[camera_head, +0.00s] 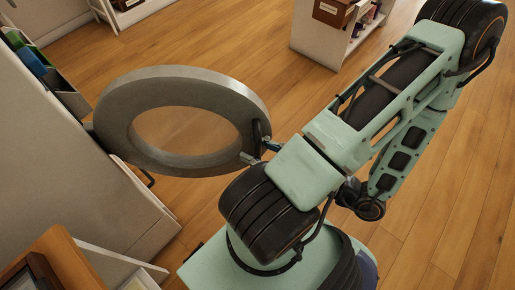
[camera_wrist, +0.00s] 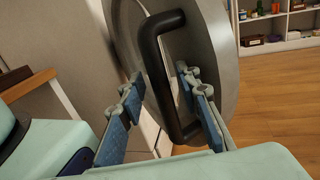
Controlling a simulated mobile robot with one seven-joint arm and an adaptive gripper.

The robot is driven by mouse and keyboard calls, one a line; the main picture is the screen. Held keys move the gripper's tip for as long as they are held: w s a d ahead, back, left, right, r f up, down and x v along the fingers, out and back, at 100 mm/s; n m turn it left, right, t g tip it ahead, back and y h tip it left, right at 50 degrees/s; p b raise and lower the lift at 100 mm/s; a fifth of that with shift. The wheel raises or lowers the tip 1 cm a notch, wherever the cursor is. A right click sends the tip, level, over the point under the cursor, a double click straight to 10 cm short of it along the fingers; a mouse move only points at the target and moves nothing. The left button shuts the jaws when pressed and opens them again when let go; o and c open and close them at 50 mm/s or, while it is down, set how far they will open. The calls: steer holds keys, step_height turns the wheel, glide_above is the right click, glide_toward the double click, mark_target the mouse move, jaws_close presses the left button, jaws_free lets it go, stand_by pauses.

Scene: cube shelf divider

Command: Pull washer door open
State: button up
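The washer door (camera_head: 150,85) is a round grey ring with a see-through centre. It stands swung out from the pale washer body (camera_head: 55,125) at the left of the head view. Its dark handle (camera_head: 258,134) is on the ring's right side, and in the wrist view the handle (camera_wrist: 153,65) runs upright. My gripper (camera_head: 258,151) is at the handle. In the wrist view my gripper (camera_wrist: 157,80) has its blue-padded fingers apart, one on each side of the handle, with visible gaps. The door edge (camera_wrist: 225,50) lies just behind the right finger.
Colourful items in a bin (camera_head: 32,62) sit on top at the left. A wooden piece of furniture (camera_head: 62,255) is at the lower left. A white shelf unit (camera_head: 325,42) stands at the back. Wooden floor (camera_head: 240,45) is clear around the door.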

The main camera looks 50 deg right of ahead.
steer(key=v, duration=1.2)
steer(key=shift+s+d, duration=0.1)
stand_by(0.4)
